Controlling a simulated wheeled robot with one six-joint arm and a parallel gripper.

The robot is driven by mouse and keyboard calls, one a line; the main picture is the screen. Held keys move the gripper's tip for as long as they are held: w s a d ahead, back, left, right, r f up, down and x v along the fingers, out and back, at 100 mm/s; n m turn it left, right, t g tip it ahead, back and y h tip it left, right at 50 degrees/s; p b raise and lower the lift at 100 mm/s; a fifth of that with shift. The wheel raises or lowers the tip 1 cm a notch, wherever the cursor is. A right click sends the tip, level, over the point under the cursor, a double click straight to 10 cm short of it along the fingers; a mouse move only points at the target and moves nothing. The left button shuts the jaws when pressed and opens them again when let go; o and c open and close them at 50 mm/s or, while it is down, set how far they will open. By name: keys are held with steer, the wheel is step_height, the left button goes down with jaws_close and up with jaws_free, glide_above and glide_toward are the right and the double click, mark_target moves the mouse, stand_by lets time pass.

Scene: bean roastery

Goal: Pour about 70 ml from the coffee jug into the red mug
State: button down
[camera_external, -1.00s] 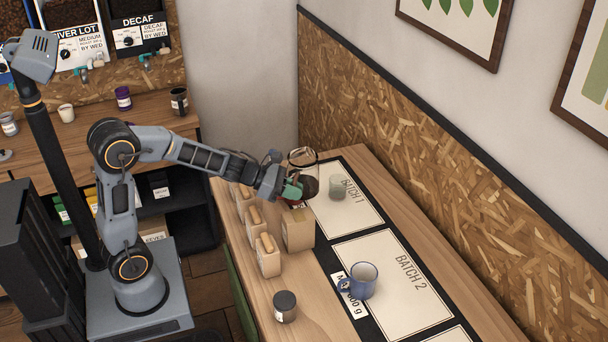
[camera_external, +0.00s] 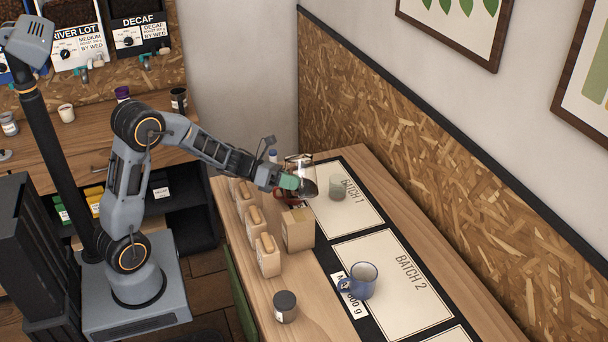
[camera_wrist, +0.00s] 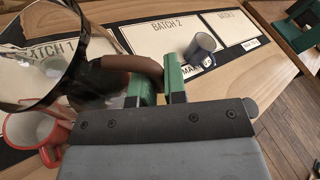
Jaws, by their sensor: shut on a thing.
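The coffee jug (camera_external: 306,168) is clear glass with a black rim and dark coffee low inside. In the wrist view the jug (camera_wrist: 88,50) fills the upper left. My gripper (camera_external: 289,182) is shut on its brown handle, with the green fingers (camera_wrist: 160,88) on either side of it. The jug is held above the counter and looks near upright; its exact tilt is hard to tell. The red mug (camera_wrist: 32,130) stands at the lower left of the wrist view, beside and below the jug.
A grey-green cup (camera_external: 337,187) stands on the Batch 1 mat, right of the jug. A blue mug (camera_external: 361,281) stands by Batch 2. Several tan bags (camera_external: 268,257), a tan box (camera_external: 298,231) and a dark jar (camera_external: 285,307) line the near side. The Batch 2 mat is mostly clear.

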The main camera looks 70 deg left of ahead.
mark_target(286, 168)
steer(key=shift+w+a+f+n+h, duration=0.15)
steer(key=shift+a+n+h, duration=0.15)
steer(key=shift+a+n, duration=0.3)
steer(key=shift+a+f+n+t+h+b, duration=0.3)
steer(key=shift+a+f+n+t+b, duration=0.2)
steer(key=shift+a+f+n, duration=0.2)
steer(key=shift+w+a+r+n+t+h, duration=0.1)
steer(key=shift+a+r+n+t+h, duration=0.2)
steer(key=shift+n, duration=0.5)
steer(key=shift+w+a+f+n+t+h, duration=0.1)
steer(key=shift+a+n+t+h, duration=0.15)
steer(key=shift+a+n, duration=0.3)
steer(key=shift+a+n+t+h, duration=0.15)
steer(key=shift+a+n+t, duration=0.2)
steer(key=shift+n, duration=0.4)
steer(key=shift+a+n+b, duration=0.15)
steer(key=shift+n+b, duration=0.15)
steer(key=shift+b, duration=0.05)
steer(key=shift+w+a+r+n+t+p, duration=0.15)
steer(key=shift+a+r+n+t+p, duration=0.35)
steer(key=shift+a+n+p, duration=0.3)
steer(key=shift+s, duration=0.25)
steer(key=shift+a+r+n+t+p, duration=0.7)
steer(key=shift+n+p, duration=0.5)
steer(key=shift+p, duration=0.4)
